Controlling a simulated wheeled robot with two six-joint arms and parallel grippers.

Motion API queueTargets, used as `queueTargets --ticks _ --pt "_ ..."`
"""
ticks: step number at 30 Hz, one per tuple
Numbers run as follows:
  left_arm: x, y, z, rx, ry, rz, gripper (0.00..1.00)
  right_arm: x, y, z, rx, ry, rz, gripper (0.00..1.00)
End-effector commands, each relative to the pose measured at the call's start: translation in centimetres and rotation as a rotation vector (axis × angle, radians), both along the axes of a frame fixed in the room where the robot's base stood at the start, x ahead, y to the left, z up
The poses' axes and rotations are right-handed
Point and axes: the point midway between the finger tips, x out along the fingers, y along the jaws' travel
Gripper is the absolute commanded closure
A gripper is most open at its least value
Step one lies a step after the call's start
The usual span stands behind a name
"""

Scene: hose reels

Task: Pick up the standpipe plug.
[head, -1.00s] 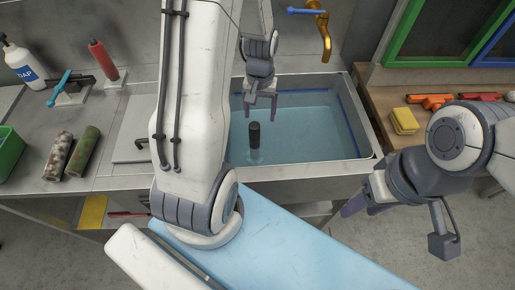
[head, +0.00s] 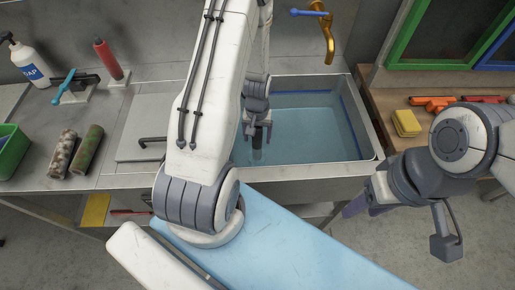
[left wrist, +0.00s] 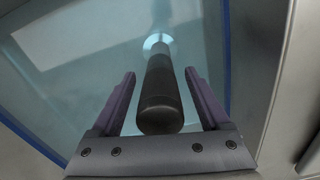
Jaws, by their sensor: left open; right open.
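The standpipe plug is a dark upright cylinder standing in the water-filled sink (head: 310,88). It shows in the head view (head: 257,152), partly hidden by my left gripper (head: 258,134), and in the left wrist view (left wrist: 160,95). In the left wrist view my left gripper (left wrist: 160,85) is open, with its fingers on either side of the plug and a gap to each side. The plug's lower end meets a pale round spot on the sink floor. My right gripper (head: 358,203) is open and empty, outside the sink at the right.
A brass tap (head: 327,35) with a blue lever hangs over the sink's back. A soap bottle (head: 28,62), a red bottle (head: 107,60) and two rolls (head: 88,150) stand or lie on the left counter. A yellow sponge (head: 406,123) lies on the right bench.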

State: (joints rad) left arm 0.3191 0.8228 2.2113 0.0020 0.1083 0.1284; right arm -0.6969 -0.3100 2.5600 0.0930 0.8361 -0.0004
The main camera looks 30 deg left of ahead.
Motion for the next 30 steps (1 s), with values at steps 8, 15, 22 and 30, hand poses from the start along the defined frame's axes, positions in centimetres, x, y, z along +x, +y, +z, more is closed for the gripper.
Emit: queueTargets --ticks 8,15,22,30 --pt "0.02 0.04 -0.13 0.000 -0.001 0.000 0.36 0.00 0.00 0.00 0.000 0.000 0.000 0.50" --pt "0.00 0.05 -0.11 0.000 -0.001 0.001 1.00 0.00 0.00 0.00 0.000 0.000 0.000 0.50" --pt "0.00 0.05 -0.10 0.000 -0.001 0.001 1.00 0.00 0.00 0.00 0.000 0.000 0.000 0.50" --pt "0.00 0.07 -0.08 0.000 -0.001 0.001 1.00 0.00 0.00 0.00 0.000 0.000 0.000 0.50"
